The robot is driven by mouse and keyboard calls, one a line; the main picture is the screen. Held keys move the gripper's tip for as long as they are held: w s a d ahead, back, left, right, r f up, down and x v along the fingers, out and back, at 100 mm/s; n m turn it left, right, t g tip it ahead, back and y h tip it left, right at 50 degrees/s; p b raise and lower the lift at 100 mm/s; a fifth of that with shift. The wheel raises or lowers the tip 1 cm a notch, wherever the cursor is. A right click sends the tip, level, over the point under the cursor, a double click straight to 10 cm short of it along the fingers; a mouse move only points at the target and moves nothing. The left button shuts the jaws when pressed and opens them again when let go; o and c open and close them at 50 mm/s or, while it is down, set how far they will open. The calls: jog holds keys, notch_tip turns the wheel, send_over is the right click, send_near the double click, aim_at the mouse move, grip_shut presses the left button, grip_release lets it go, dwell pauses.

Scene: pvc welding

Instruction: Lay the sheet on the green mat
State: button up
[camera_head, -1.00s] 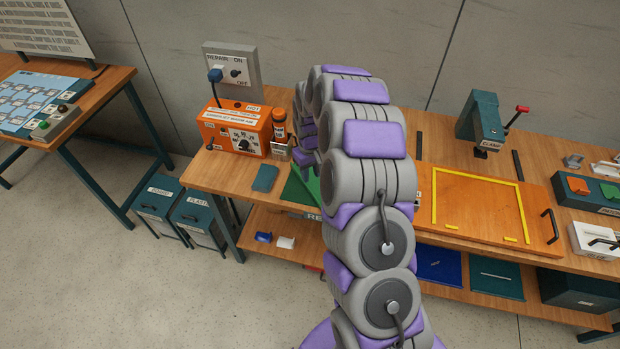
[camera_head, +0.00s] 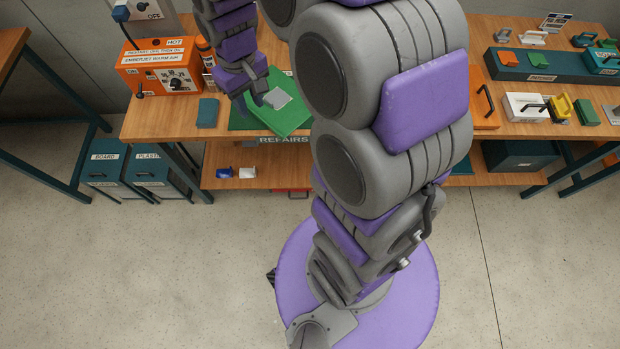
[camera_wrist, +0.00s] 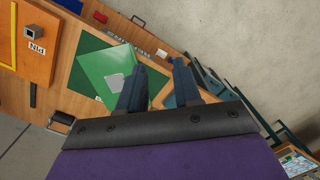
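The sheet (camera_head: 291,112) is bright green with a grey square patch. It lies turned at an angle over the darker green mat (camera_head: 242,119) on the bench. In the wrist view the sheet (camera_wrist: 98,69) covers much of the mat (camera_wrist: 89,44), and mat corners show around it. Whether the sheet is fully flat I cannot tell. My gripper (camera_head: 252,104) is at the left side of the sheet, pointing down. In the wrist view my gripper's fingers (camera_wrist: 158,68) are apart with nothing held between them. My arm hides the bench to the right of the sheet.
An orange heater box (camera_head: 160,72) stands at the back left. A white block (camera_head: 523,106) and a yellow clamp (camera_head: 561,107) are on the right. Labelled bins (camera_head: 110,170) stand below left. Floor in front is clear.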

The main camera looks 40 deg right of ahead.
jog(key=s+r+m, duration=0.1)
jog(key=s+r, duration=0.1)
jog(key=s, duration=1)
jog(key=s+a+r+m+g, duration=0.1)
jog(key=s, duration=1.2)
jog(key=shift+a+r, duration=0.15)
jog(key=shift+r, duration=0.25)
jog(key=shift+w, duration=0.1)
